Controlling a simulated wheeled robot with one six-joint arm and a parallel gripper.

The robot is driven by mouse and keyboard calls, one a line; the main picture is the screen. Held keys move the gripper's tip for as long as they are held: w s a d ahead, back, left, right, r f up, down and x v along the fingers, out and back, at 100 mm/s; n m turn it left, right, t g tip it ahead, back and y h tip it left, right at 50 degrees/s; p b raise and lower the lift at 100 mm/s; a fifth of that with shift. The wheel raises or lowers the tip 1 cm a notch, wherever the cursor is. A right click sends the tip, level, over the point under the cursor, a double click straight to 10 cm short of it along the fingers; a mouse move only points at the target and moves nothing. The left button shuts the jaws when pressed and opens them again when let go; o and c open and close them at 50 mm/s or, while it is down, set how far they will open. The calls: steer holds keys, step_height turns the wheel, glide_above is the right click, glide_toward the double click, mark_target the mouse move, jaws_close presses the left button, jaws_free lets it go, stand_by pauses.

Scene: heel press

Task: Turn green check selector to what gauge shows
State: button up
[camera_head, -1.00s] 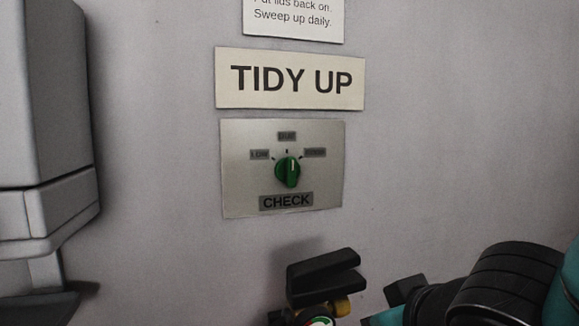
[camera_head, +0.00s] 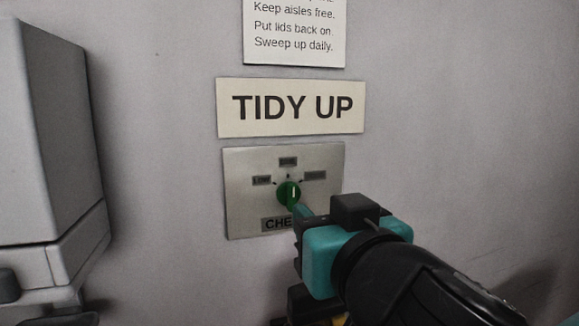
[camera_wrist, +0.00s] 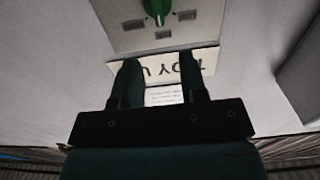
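The green check selector (camera_head: 288,193) is a knob on a pale metal plate (camera_head: 238,210) on the wall. Its white pointer line points about straight up, toward the middle of three small labels. The left label looks like LOW; the other two are too blurred to read. My gripper (camera_head: 303,209) is just below and right of the knob in the head view. In the wrist view my gripper (camera_wrist: 159,62) shows two separated fingers with nothing between them, and the knob (camera_wrist: 157,8) lies beyond the tips at the top edge. No gauge face is visible now.
A TIDY UP sign (camera_head: 291,107) and a text notice (camera_head: 294,30) are above the plate. A grey cabinet-like machine (camera_head: 45,150) stands at the left. A black fitting (camera_head: 312,303) is below the plate, partly behind my arm. The wall at right is bare.

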mark_target(294, 190)
steer(key=p+x, duration=0.5)
steer(key=x, duration=0.5)
steer(key=shift+w+a+f, duration=0.1)
steer(key=shift+w, duration=0.4)
jaws_close()
